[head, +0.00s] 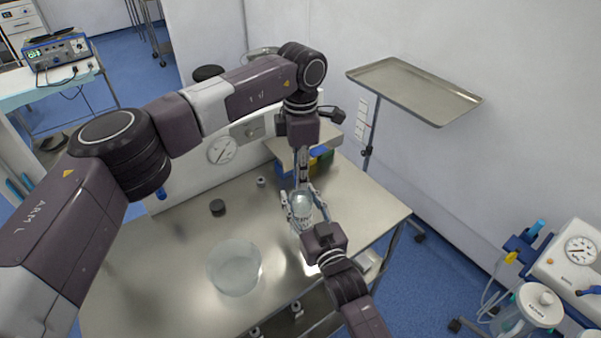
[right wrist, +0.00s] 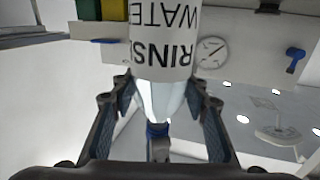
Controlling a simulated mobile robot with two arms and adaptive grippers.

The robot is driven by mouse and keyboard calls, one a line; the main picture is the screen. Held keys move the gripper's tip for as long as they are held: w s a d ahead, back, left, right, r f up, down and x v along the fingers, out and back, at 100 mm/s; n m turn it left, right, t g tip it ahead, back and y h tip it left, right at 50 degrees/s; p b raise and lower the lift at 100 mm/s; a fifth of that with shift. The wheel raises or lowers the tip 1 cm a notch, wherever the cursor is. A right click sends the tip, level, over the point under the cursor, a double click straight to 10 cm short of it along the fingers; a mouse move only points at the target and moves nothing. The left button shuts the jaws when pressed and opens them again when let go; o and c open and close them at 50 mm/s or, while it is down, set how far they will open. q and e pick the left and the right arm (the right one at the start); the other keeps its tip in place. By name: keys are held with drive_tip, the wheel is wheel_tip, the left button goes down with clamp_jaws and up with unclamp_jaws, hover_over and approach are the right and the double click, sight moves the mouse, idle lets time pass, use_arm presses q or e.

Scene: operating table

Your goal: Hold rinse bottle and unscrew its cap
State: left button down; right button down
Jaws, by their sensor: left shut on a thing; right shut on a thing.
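The rinse bottle (head: 302,209) is clear with a white label and stands upright in the head view. In the right wrist view its label (right wrist: 163,45) reads RINSE WATER upside down. My right gripper (head: 302,208) comes from the front and is shut on the bottle's body, with one finger on each side in the right wrist view (right wrist: 163,100). My left gripper (head: 302,182) reaches down from above and is shut at the bottle's top, on the blue cap (right wrist: 157,130). The cap is mostly hidden by the left fingers in the head view.
A clear bowl (head: 235,267) and a dark round lid (head: 217,207) are on the steel table (head: 165,285), left of the bottle. Coloured bins (head: 320,160) stand just behind it. A tray on a stand (head: 415,90) is at the back right. The table's left front is clear.

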use_arm(q)
drive_tip(key=n, duration=0.5)
drive_tip(key=shift+w, duration=0.1)
drive_tip(key=n, duration=0.6)
drive_tip(key=shift+r, duration=0.1)
drive_tip(key=n, duration=0.5)
drive_tip(key=shift+w, duration=0.1)
drive_tip(key=n, duration=1.3)
drive_tip(key=shift+a, duration=0.1)
drive_tip(key=n, duration=0.3)
drive_tip(key=shift+n, duration=0.3)
